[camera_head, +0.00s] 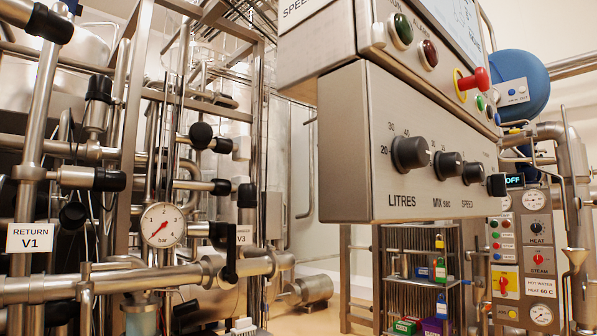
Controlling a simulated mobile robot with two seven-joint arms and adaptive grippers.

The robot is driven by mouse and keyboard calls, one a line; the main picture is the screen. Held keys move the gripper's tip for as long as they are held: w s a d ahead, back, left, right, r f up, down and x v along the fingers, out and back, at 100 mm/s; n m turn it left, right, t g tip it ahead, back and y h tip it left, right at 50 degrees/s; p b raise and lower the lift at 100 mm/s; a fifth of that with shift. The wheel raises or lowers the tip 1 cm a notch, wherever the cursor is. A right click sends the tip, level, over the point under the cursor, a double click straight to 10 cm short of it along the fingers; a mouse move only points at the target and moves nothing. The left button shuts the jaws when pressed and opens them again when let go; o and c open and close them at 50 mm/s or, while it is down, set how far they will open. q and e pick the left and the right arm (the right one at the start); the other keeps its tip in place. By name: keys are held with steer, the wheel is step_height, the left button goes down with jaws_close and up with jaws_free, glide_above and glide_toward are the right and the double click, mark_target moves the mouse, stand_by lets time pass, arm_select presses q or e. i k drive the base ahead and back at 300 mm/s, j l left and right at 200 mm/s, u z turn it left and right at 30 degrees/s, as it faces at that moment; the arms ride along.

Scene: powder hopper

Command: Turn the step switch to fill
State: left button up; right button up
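No switch labelled STEP or FILL can be read in the head view. A grey control box (365,190) hangs at the centre right. Its front carries a large black LITRES knob (410,153), a smaller MIX sec knob (447,165) and a SPEED knob (474,172). Another black knob (496,185) sits at the box's right end, with no label that I can read. I cannot tell which knob is the step switch. Neither of my grippers is in view.
Above the box is a panel with a green button (401,31), a dark red button (429,54) and a red knob (472,80). Pipes and a pressure gauge (162,225) crowd the left. A lock rack (420,270) stands below. HEAT and STEAM panels are at right.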

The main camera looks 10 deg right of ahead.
mark_target(495, 183)
steer(key=z, duration=1.35)
